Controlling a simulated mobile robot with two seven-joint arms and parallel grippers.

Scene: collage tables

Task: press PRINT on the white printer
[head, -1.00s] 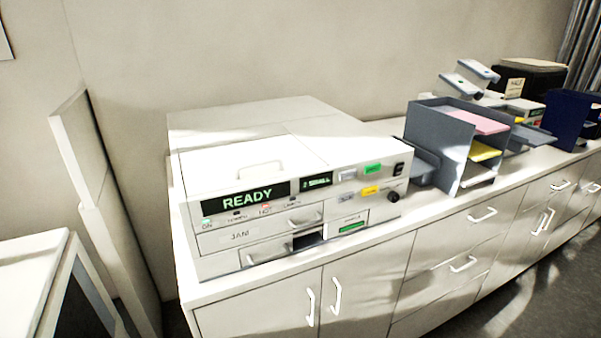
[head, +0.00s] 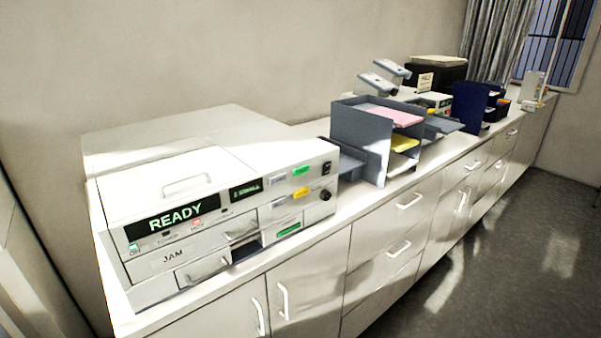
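The white printer (head: 165,205) stands on the white counter at the left of the head view. Its front display (head: 171,218) reads READY in green letters. A smaller display (head: 246,189) to its right shows short green text, seemingly SMALL. Right of that are a green button (head: 300,170), a yellow button (head: 300,193), pale buttons, a dark switch (head: 326,168) and a black knob (head: 325,195). The button labels are too small to read. A drawer below is labelled JAM. Neither of my grippers shows in the view.
A grey paper tray unit (head: 361,140) with pink and yellow sheets stands right of the printer. Farther along are a black box (head: 437,78) and a dark blue holder (head: 469,108). White cabinets (head: 310,285) run below. Open floor (head: 500,240) lies at the right.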

